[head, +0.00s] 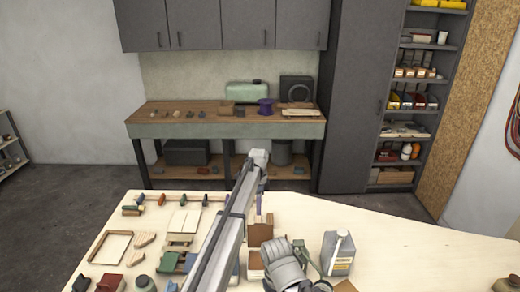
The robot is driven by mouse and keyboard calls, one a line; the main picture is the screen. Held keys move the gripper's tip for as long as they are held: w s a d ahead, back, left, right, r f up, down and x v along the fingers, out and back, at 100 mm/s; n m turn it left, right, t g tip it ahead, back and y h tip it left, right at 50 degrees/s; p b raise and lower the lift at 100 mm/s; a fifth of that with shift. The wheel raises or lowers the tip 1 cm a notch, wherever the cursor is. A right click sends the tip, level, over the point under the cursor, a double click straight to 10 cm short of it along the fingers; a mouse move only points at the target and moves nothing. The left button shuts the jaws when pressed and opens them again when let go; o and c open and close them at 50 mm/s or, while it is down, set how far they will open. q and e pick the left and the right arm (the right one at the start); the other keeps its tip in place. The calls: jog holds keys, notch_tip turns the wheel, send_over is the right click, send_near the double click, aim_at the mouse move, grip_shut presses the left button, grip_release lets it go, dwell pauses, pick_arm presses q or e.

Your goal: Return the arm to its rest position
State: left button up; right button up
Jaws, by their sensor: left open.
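My left arm's long grey link (222,235) rises from the bottom edge over the plywood table, up to a joint (258,158) near the table's far edge. My left gripper (287,264) appears low in the middle of the view, at the grey rounded wrist parts. It is open, with nothing seen between its fingers, though the fingertips are hard to make out. It is close to an open brown box (259,233) and left of a grey jug (338,253). My right gripper is not in view.
The pale plywood table (420,257) is clear on the right. On its left lie a wooden frame (110,246), wooden pieces (183,221) and several small coloured items. A workbench (225,131) stands behind, with cabinets above and a tall shelf (410,110) at right.

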pick_arm(q)
jog(key=s+a+n+t, duration=0.1)
jog(key=s+a+n, duration=0.45)
jog(key=s, duration=0.65)
jog(key=s+a+n, duration=0.5)
jog(key=s+n, duration=0.1)
jog(key=s, duration=0.5)
jog(key=s+a+n+t, duration=0.1)
jog(key=s+a+n, duration=0.5)
jog(key=s, duration=0.6)
jog(key=s+d+f+m+b, duration=0.1)
jog(key=s+d+f+b, duration=0.1)
jog(key=d+f+b, duration=0.1)
jog(key=s+d+f+m+g+b, duration=0.1)
jog(key=s+d+f+b, duration=0.1)
jog(key=d+f+b, duration=0.2)
jog(key=s+d+f+m+y+b, duration=0.1)
jog(key=d+f+b, duration=0.2)
jog(key=f+b, duration=0.3)
jog(key=shift+s+d+f, duration=0.1)
jog(key=shift+s+d, duration=0.25)
jog(key=shift+s, duration=0.05)
jog(key=shift+s+d+f+m, duration=0.1)
jog(key=shift+s+d+m, duration=0.05)
jog(key=shift+d+m, duration=0.1)
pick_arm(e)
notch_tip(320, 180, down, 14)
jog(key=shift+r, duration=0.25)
pick_arm(q)
jog(key=shift+a, duration=0.1)
